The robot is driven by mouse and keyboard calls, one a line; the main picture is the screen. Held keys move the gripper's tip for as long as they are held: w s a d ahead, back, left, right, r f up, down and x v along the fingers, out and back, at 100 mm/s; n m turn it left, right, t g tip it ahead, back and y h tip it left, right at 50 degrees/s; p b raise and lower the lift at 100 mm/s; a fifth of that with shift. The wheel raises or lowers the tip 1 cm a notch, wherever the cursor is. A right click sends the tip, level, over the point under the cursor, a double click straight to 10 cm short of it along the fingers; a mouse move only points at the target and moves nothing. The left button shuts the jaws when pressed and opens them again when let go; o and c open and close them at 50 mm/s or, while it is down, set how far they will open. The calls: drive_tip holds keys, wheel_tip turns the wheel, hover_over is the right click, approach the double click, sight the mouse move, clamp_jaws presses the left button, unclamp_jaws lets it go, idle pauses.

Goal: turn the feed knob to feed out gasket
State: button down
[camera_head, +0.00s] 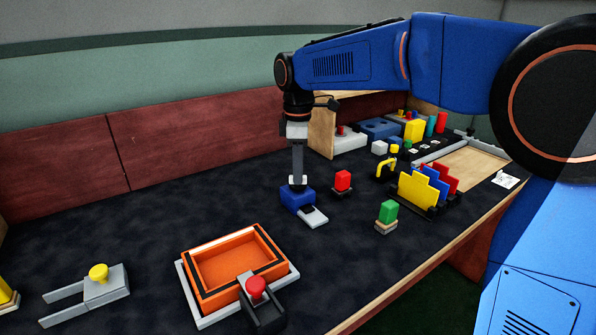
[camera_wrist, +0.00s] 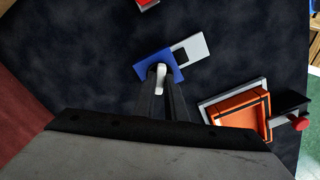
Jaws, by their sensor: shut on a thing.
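A blue feeder box (camera_head: 291,200) stands on the dark table in the middle of the head view, and it also shows in the wrist view (camera_wrist: 150,66). My gripper (camera_head: 297,180) points down over it, shut on the white feed knob (camera_wrist: 161,76) on its top. The fingers hide part of the knob. A pale grey outlet plate (camera_head: 315,218) sticks out from the box's front right side. A small black square (camera_wrist: 182,56) shows on that plate against the box; I cannot tell whether it is the gasket.
An orange tray (camera_head: 202,293) on a pale base, with a red-knobbed black clamp (camera_head: 265,309), lies in front. A red block (camera_head: 343,181) and a green block (camera_head: 387,212) stand to the right. Upright coloured plates (camera_head: 424,188) stand farther right.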

drive_tip(key=m, duration=0.5)
drive_tip(key=shift+m, duration=0.3)
drive_tip(key=m, duration=0.5)
drive_tip(key=shift+m, duration=0.3)
drive_tip(key=c, duration=1.8)
unclamp_jaws()
wheel_tip(320, 180, up, 18)
drive_tip(key=shift+f, duration=0.25)
drive_tip(key=shift+d, duration=0.1)
